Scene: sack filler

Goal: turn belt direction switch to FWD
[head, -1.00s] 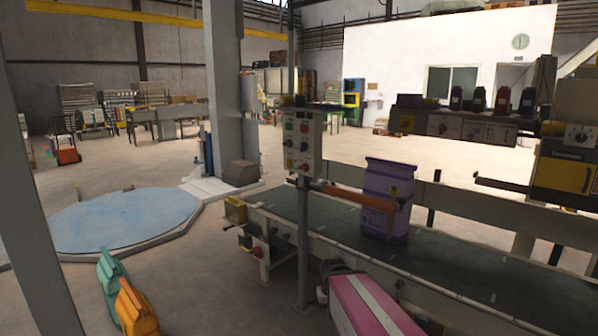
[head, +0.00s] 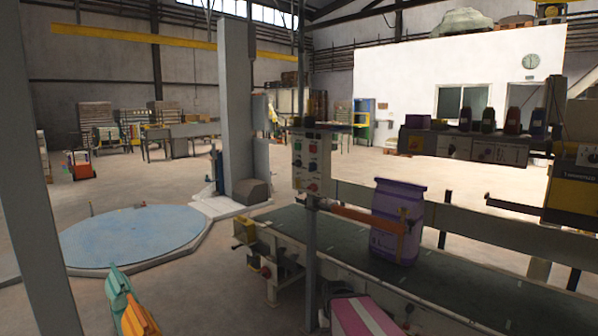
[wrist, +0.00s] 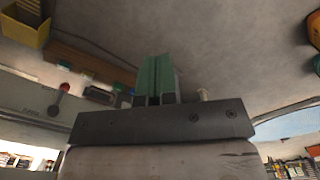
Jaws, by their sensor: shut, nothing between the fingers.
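A grey control panel (head: 312,163) stands on a post beside the conveyor in the head view. It carries several small red, green and dark buttons or knobs. Their labels are too small to read, so I cannot tell which is the belt direction switch or where it points. The conveyor belt (head: 470,289) runs behind the post toward the lower right.
A purple sack (head: 397,222) stands upright on the belt behind an orange bar. A pink box-like thing (head: 365,315) is low in front of the belt. Teal and orange objects (head: 138,318) are at lower left. A round blue platform (head: 135,238) lies on open floor.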

